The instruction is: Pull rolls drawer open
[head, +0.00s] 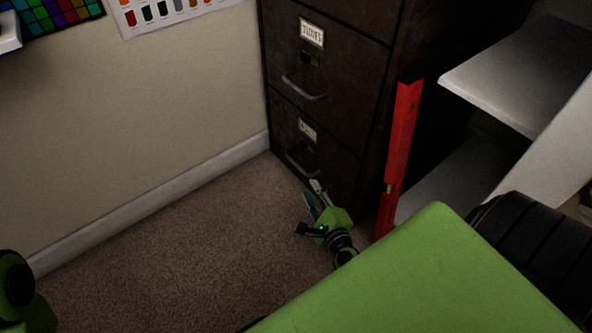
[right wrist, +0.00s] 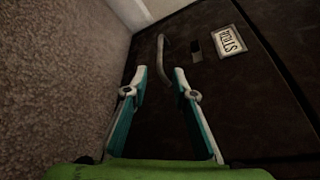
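The dark brown filing cabinet (head: 345,65) stands against the wall. Its lowest drawer (head: 325,160) appears closed, with a curved metal handle (head: 300,168) and a small label whose word I cannot read in the head view. My right gripper (head: 313,193) is low in front of this drawer. In the right wrist view my right gripper (right wrist: 160,78) is open, its teal fingers spread and empty. A drawer handle (right wrist: 166,58) lies just beyond and between the fingertips. A white label (right wrist: 232,41) is beside it; I cannot read it surely. My left gripper is not visible.
The drawer above (head: 310,75) appears closed, with its own handle and label. A red upright bar (head: 401,130) stands right of the cabinet, near my right arm. White shelves (head: 525,75) are further right. The carpet (head: 190,255) before the cabinet is clear.

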